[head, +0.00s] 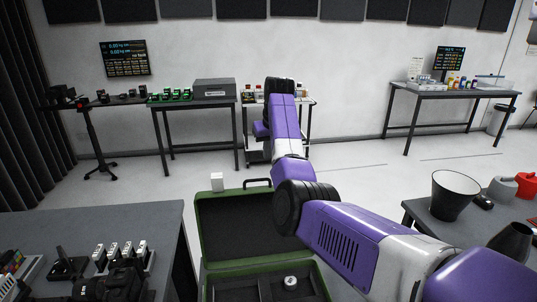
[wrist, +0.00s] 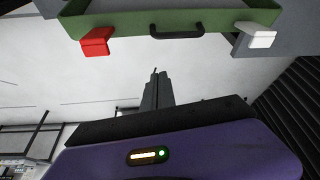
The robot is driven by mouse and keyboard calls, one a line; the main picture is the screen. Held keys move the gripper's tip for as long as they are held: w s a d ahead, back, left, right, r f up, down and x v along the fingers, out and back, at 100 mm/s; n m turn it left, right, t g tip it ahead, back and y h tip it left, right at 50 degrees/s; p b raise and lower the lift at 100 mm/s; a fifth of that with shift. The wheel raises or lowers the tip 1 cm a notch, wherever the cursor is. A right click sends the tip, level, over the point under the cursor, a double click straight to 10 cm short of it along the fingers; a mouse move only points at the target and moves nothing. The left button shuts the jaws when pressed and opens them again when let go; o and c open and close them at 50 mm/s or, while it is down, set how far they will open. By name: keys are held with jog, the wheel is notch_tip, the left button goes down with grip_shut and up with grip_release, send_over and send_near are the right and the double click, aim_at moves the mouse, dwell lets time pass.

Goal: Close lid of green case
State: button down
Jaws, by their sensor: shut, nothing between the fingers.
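The green case stands open in the head view, low in the middle. Its lid (head: 238,222) is raised at the back, with a dark inner side and a green rim. A black handle (head: 257,183) sits on the lid's top edge and also shows in the wrist view (wrist: 177,33). The case's lower half (head: 258,263) has dark compartments holding a small silver round item (head: 290,282). My arm covers the right part of the lid. My gripper (wrist: 154,72) is shut and empty in the wrist view, apart from the lid's edge. Its fingers are hidden in the head view.
A white block (head: 217,181) is at the lid's upper left corner; a red block (wrist: 96,41) shows in the wrist view. A grey table (head: 130,222) with devices is at left; another with a dark cup (head: 455,195) is at right. Open floor lies behind the case.

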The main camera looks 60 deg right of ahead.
jog(key=shift+s+a+f+p, duration=0.15)
jog(key=shift+f+p, duration=0.85)
jog(key=shift+f, duration=0.85)
jog(key=shift+s+f+p, duration=0.15)
jog(key=shift+f+p, duration=0.8)
jog(key=shift+f, duration=0.85)
jog(key=shift+s+a, duration=0.15)
jog(key=shift+f, duration=0.15)
